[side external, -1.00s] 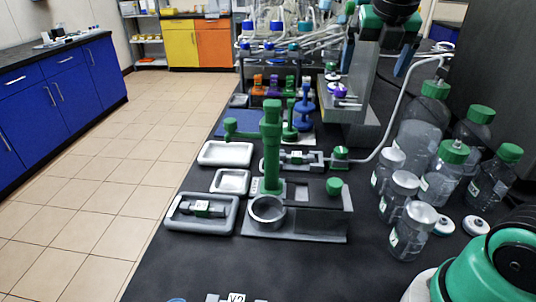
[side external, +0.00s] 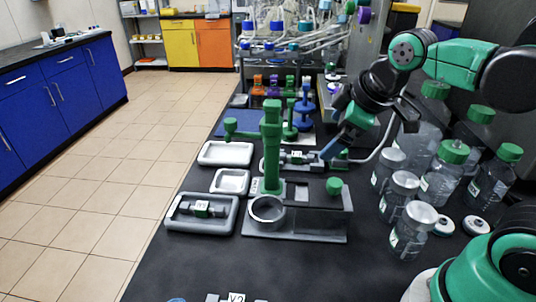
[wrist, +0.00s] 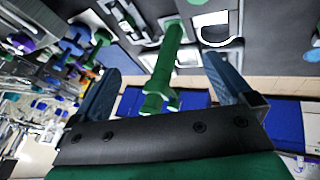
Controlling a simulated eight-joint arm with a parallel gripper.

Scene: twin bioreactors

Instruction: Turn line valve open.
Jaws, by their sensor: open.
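A grey in-line fitting with a white label and green end, which looks like the line valve (side external: 298,157), lies on the bench behind a tall green post (side external: 271,150) in the side view. A green knob (side external: 343,154) at its right end is partly hidden by my gripper (side external: 333,147). My gripper reaches down from the right, just above this end; I cannot tell whether it touches. In the wrist view, my gripper (wrist: 165,90) has its two blue fingers wide apart. A green upright part (wrist: 167,65) shows between them, with no finger visibly touching it.
A grey tray (side external: 232,222) holds a loose labelled fitting (side external: 203,208). Two white trays (side external: 226,153) (side external: 231,181) lie nearby. Several clear bottles (side external: 421,148) crowd the right. A grey stand with a ring (side external: 268,209) is in front.

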